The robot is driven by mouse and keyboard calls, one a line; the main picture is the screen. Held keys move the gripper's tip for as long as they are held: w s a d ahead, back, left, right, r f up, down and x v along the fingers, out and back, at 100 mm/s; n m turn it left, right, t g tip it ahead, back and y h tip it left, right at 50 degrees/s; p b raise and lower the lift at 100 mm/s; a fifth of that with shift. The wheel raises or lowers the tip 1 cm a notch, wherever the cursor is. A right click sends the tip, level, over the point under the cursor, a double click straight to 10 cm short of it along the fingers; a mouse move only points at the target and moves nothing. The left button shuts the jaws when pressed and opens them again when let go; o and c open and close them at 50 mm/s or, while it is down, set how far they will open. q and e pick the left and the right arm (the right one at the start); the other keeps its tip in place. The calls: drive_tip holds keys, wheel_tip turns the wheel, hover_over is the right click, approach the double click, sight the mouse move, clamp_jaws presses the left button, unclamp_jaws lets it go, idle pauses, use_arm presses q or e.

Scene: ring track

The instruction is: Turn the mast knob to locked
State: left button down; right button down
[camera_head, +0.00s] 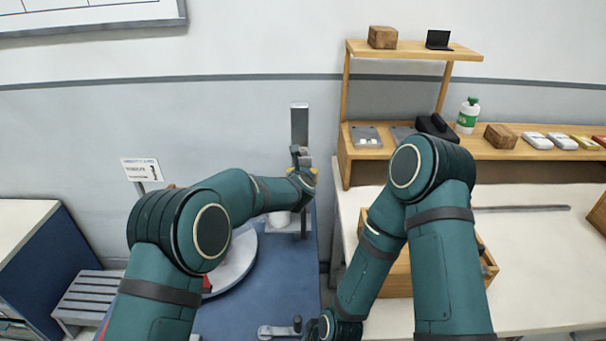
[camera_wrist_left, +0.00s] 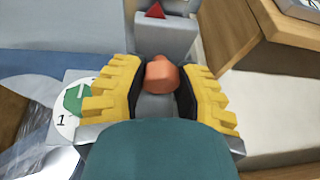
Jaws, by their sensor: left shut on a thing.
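The grey mast (camera_head: 299,125) stands upright at the back of the blue table, and its head carries a red triangle mark (camera_wrist_left: 155,10) in the left wrist view. The orange mast knob (camera_wrist_left: 162,74) sits just below that mark. My left gripper (camera_head: 306,176) is at the mast; its yellow fingers (camera_wrist_left: 160,92) lie on both sides of the knob, shut on it. In the head view my wrist hides the knob. The knob's turn against the mark is hard to read. My right arm hangs over the wooden box, its gripper out of view.
A pale disc (camera_head: 238,262) lies on the blue table (camera_head: 265,300), partly behind my left arm. A grey lever (camera_head: 279,331) is near the front. Right of the mast stand a wooden shelf (camera_head: 420,50) and a white table (camera_head: 530,255) with a wooden box (camera_head: 400,284).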

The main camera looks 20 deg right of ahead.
use_arm(q)
drive_tip(key=shift+r+m+y+p, duration=0.1)
drive_tip(key=shift+m+y+p, duration=0.7)
drive_tip(key=shift+p, duration=0.7)
drive_tip(key=shift+m+t+y+p, duration=0.3)
drive_tip(key=shift+m+p, duration=0.1)
drive_tip(key=shift+m, duration=0.4)
drive_tip(key=shift+m+y, duration=0.5)
drive_tip(key=shift+m, duration=0.1)
drive_tip(key=c, duration=0.6)
unclamp_jaws()
drive_tip(key=shift+s, duration=0.1)
drive_tip(key=v, duration=1.1)
drive_tip(key=shift+s, duration=0.5)
